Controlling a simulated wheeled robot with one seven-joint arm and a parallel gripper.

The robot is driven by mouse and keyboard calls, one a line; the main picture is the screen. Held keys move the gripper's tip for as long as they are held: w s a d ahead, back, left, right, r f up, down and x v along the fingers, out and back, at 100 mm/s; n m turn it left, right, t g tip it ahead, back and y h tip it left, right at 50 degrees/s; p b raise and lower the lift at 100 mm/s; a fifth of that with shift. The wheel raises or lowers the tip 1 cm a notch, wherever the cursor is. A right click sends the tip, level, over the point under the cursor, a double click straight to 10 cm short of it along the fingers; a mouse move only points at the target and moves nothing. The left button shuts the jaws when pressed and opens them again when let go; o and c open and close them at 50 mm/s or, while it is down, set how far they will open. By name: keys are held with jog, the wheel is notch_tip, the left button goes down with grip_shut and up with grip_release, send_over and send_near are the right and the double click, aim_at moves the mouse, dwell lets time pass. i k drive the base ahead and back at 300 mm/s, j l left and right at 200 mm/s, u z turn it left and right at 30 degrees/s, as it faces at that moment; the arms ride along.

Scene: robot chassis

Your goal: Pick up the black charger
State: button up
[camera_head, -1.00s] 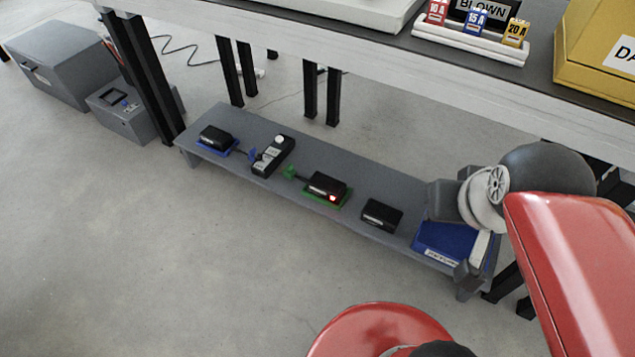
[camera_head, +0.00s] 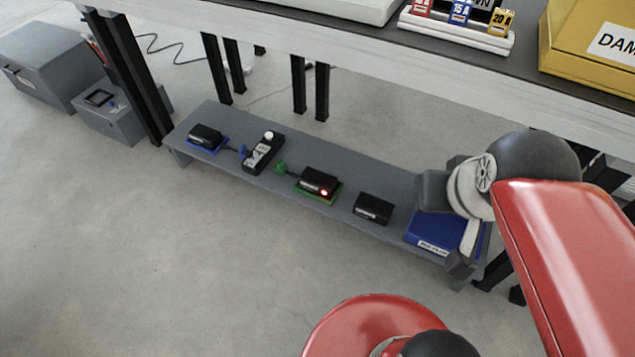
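Three black box-shaped devices lie on a low grey bench. One sits on a blue pad (camera_head: 222,148) at the left: black device (camera_head: 204,136). One with a lit red light (camera_head: 318,181) sits on a green pad (camera_head: 330,199). One lies bare on the bench (camera_head: 373,208), closest to my arm. I cannot tell which is the charger. My gripper (camera_head: 461,266) is at the bench's right end, by a blue tray (camera_head: 432,232), to the right of the bare black device. Its fingertips are small and partly hidden, so its opening is unclear. I see nothing held.
A black strip with a white knob (camera_head: 263,153) lies between the left devices, with blue and green plugs beside it. Grey boxes (camera_head: 45,65) stand at the left. The floor in front is clear.

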aim_at(323, 185)
jog(key=k+j+z, duration=0.1)
jog(key=j, duration=1.1)
jog(key=i+j, duration=0.1)
jog(key=j, duration=0.2)
jog(key=i+j+z, duration=0.1)
jog(key=j, duration=0.25)
jog(key=i+j, duration=0.1)
jog(key=j, duration=0.25)
jog(key=i, duration=0.15)
